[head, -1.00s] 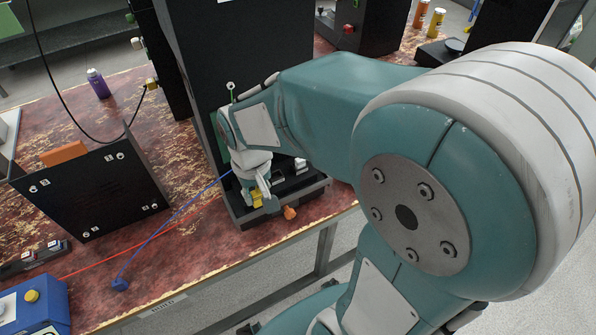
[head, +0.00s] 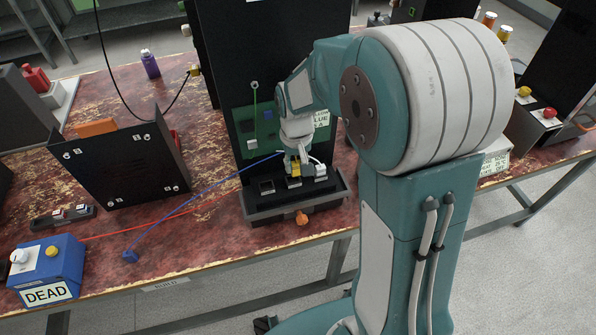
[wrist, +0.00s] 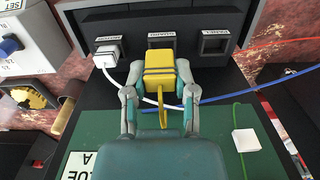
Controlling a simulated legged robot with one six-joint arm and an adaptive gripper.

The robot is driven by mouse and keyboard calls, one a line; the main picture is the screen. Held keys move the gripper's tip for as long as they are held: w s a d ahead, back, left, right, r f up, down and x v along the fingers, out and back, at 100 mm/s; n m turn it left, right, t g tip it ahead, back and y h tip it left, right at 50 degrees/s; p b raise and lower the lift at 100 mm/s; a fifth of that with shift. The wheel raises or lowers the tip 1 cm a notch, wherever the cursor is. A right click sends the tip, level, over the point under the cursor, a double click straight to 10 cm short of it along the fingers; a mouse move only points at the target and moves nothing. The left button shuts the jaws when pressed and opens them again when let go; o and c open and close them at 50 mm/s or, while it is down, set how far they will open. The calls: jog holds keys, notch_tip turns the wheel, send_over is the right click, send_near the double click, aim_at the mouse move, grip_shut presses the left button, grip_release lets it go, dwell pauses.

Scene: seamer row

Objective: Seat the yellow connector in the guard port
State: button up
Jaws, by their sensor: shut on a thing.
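My gripper (head: 293,163) is shut on the yellow connector, with one finger on each side of it. In the wrist view the yellow connector (wrist: 160,66) sits between my fingers (wrist: 161,95), with a yellow lead running back from it. It is in line with the middle port of the black port block (wrist: 188,58) and hides part of that port. I cannot tell whether its tip has entered. A white connector (wrist: 107,54) is in the port on the left there. The port on the right (wrist: 214,42) is empty.
A white lead runs close by my fingers. Blue (head: 205,192) and red cables cross the worn red table to the left. An orange knob (head: 302,217) sits at the block's front. A black panel (head: 122,165) and a blue "DEAD" box (head: 47,268) stand left.

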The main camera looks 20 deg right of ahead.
aim_at(293, 182)
jog(key=w+f, duration=0.1)
jog(key=w+a+f, duration=0.1)
jog(key=f, duration=0.1)
jog(key=shift+w+a, duration=0.1)
jog(key=f, duration=0.1)
jog(key=d+f, duration=0.1)
jog(key=f, duration=0.1)
jog(key=shift+f, duration=0.15)
grip_shut()
jog(key=shift+d, duration=0.2)
jog(key=o, duration=0.9)
grip_release()
jog(key=shift+a, duration=0.1)
jog(key=shift+o, duration=0.2)
jog(key=shift+a, duration=0.2)
